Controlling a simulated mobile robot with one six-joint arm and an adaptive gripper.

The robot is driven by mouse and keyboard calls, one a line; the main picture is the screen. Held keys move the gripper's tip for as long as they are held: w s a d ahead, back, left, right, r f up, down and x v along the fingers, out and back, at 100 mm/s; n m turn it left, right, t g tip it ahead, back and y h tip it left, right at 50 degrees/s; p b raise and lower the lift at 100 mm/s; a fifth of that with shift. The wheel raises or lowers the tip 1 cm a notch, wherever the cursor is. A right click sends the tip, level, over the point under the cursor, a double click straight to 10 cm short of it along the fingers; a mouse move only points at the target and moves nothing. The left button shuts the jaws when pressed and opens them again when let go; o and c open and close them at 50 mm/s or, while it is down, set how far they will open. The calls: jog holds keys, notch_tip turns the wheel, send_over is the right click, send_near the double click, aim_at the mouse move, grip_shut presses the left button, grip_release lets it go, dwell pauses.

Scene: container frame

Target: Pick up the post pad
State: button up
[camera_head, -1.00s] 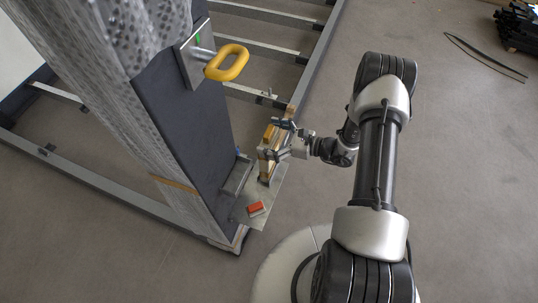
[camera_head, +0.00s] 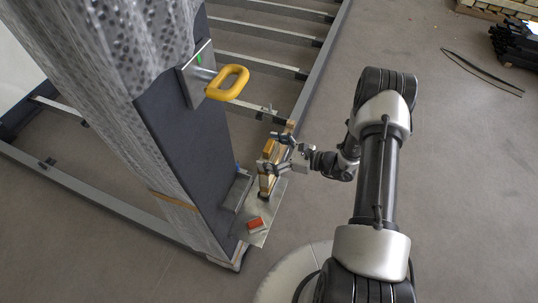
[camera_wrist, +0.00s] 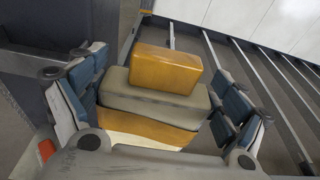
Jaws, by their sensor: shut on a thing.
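The post pad seems to be part of a small block stack: a yellow-brown block (camera_wrist: 165,66) on top, a grey-tan block (camera_wrist: 152,97) below it, and another yellow-brown block (camera_wrist: 150,130) lowest and nearest. I cannot tell for sure which block is the pad. My gripper (camera_wrist: 160,97) has one blue-padded finger on each side of the stack and is shut on it, at about the grey-tan block's level. In the head view my gripper (camera_head: 273,153) reaches in from the right around the stack, whose wooden top (camera_head: 268,147) shows. Its lower part is partly hidden by the fingers.
A dark panel post (camera_head: 185,150) with a yellow handle (camera_head: 228,82) stands left of the stack. A red block (camera_head: 255,223) lies on a metal plate (camera_head: 262,238) at its foot. Metal frame bars (camera_head: 262,67) run behind. Open floor (camera_head: 455,190) lies to the right.

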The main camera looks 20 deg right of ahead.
notch_tip(320, 180, up, 19)
jog(key=p, duration=0.4)
jog(key=shift+f, duration=0.1)
